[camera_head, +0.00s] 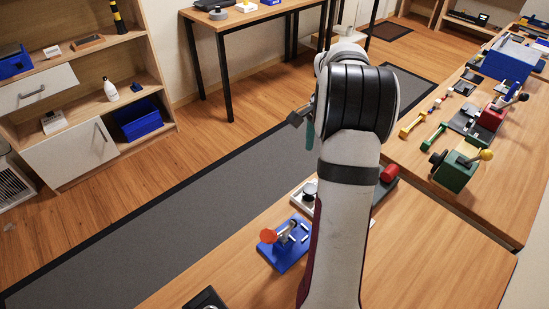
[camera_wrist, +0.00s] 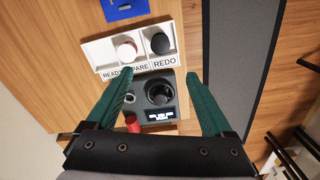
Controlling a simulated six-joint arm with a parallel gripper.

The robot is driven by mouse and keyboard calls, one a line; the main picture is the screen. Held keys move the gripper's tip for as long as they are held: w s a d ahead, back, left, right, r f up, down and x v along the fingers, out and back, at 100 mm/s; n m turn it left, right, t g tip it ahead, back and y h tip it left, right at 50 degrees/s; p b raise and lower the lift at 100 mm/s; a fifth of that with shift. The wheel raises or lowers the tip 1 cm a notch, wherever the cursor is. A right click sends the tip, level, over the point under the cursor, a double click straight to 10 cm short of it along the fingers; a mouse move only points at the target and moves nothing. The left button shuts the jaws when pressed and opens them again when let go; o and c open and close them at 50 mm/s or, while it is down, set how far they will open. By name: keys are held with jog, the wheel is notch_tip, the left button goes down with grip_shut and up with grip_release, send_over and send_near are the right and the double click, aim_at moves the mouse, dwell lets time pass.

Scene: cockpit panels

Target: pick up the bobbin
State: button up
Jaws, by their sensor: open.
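My gripper (camera_wrist: 160,74) is open, its two green fingers spread above a white tray and a grey fixture, with nothing between the tips. The white tray (camera_wrist: 94,50) has compartments lettered READY, SPARE (partly covered by a finger) and REDO. A dark round piece (camera_wrist: 160,43) stands in the REDO one. The grey fixture (camera_wrist: 168,115) has a round dark socket and a small label. In the head view my arm hides most of the tray (camera_head: 297,196).
A blue fixture with an orange knob (camera_head: 285,250) stands beside the tray. A red cylinder (camera_head: 390,173) is on the tray's other side. A green box device (camera_head: 455,172) and several other devices stand on the right-hand table. The near tabletop (camera_head: 440,255) is clear.

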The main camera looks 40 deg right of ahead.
jog(key=f, duration=1.5)
jog(key=shift+w+a, duration=0.1)
jog(key=shift+a, duration=0.3)
jog(key=shift+r, duration=0.1)
grip_shut()
